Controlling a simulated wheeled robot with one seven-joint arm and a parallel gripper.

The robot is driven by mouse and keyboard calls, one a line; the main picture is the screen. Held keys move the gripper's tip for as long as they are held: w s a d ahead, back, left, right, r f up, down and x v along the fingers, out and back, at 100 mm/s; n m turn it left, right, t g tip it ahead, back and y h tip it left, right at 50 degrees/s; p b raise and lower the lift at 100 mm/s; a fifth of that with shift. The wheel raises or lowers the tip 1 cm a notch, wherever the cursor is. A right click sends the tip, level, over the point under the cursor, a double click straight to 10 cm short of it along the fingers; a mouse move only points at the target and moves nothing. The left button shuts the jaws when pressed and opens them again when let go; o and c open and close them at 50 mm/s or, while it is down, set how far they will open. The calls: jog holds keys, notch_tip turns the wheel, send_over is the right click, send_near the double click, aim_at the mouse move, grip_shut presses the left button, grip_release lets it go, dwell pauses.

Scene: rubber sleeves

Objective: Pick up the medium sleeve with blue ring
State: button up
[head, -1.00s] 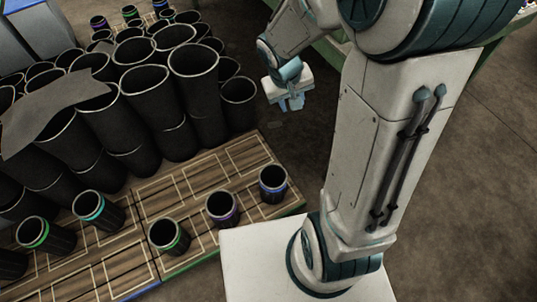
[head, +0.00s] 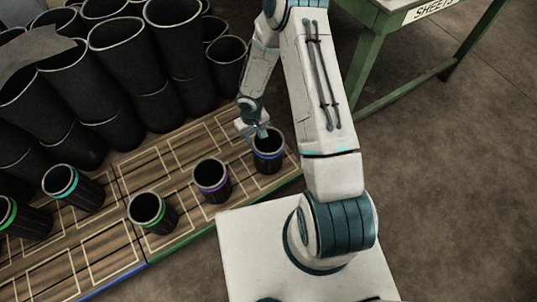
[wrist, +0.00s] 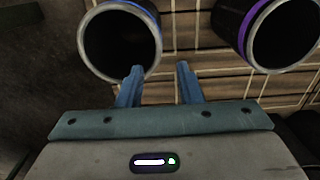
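The black sleeve with the blue ring (head: 268,163) stands upright at the right end of the wooden board. In the wrist view, this sleeve (wrist: 84,40) is at the upper left, its open mouth facing the camera. My gripper (head: 263,133) is at its rim in the head view. In the wrist view my gripper (wrist: 160,72) is open, with nothing between the blue fingers. The left finger overlaps the sleeve's near rim in the picture; I cannot tell whether they touch. The right finger is over bare board, right of the sleeve.
A purple-ringed sleeve (head: 212,182) stands beside it, also at upper right in the wrist view (wrist: 282,33). Green-ringed (head: 154,213) and teal-ringed (head: 75,187) sleeves stand farther left. Large black tubes (head: 130,60) crowd behind the board (head: 140,173). A green-framed table (head: 381,45) is at upper right.

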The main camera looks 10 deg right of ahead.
aim_at(254, 147)
notch_tip(254, 147, down, 8)
jog(key=b, duration=0.2)
jog(key=shift+f+b, duration=0.15)
jog(key=shift+b, duration=0.25)
notch_tip(254, 147, down, 5)
jog(key=b, duration=0.2)
jog(key=shift+s+d+f+b, duration=0.15)
jog(key=shift+b, duration=0.15)
grip_shut()
dwell(0.8)
